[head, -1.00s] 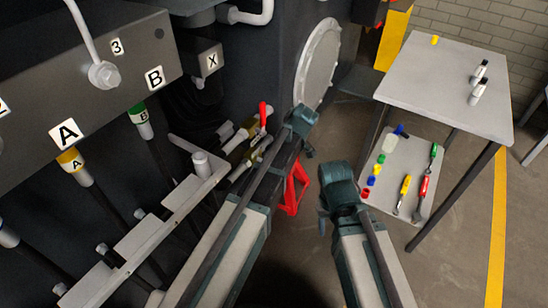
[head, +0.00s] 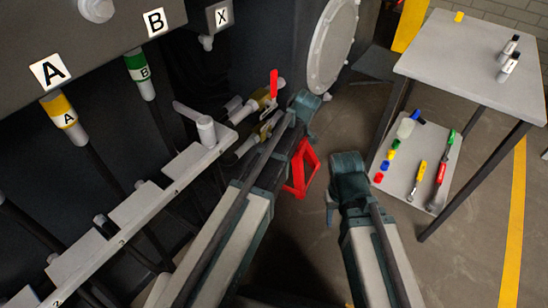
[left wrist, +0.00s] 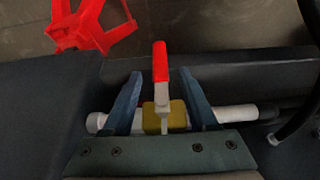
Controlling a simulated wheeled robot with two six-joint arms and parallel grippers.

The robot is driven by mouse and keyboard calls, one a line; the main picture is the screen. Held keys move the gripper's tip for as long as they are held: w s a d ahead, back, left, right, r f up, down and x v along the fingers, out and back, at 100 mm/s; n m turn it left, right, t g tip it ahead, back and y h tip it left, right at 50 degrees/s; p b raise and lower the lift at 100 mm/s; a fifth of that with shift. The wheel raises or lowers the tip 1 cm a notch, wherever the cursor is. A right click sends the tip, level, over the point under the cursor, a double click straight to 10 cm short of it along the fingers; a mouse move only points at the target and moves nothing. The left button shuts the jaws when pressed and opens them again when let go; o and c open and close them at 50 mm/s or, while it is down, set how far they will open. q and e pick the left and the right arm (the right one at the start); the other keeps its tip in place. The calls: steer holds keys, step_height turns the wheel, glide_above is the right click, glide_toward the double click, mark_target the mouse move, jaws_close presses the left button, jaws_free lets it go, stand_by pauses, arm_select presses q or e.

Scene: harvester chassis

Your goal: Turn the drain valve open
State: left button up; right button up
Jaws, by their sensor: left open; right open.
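The drain valve has a brass body (head: 262,98) with a red lever (head: 273,83), on a pale pipe beside the dark chassis. In the left wrist view the brass body (left wrist: 165,116) sits on a horizontal pipe, and the red-tipped lever (left wrist: 160,62) stands across it. My left gripper (left wrist: 160,76) is open, one finger on each side of the lever, with gaps on both sides. In the head view my left gripper (head: 303,107) is just right of the valve; its fingers are mostly hidden. My right gripper (head: 345,175) is open and empty over the floor.
A red stand (head: 302,178) is on the floor behind my left arm. A step-like grey bracket (head: 140,208) and hoses run along the chassis at left. A grey table (head: 460,60) with a lower shelf of tools (head: 405,185) stands at right.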

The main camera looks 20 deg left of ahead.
arm_select(q)
steer(key=b+x, duration=0.4)
steer(key=x, duration=0.2)
steer(key=shift+b, duration=0.3)
jaws_close()
stand_by(1.1)
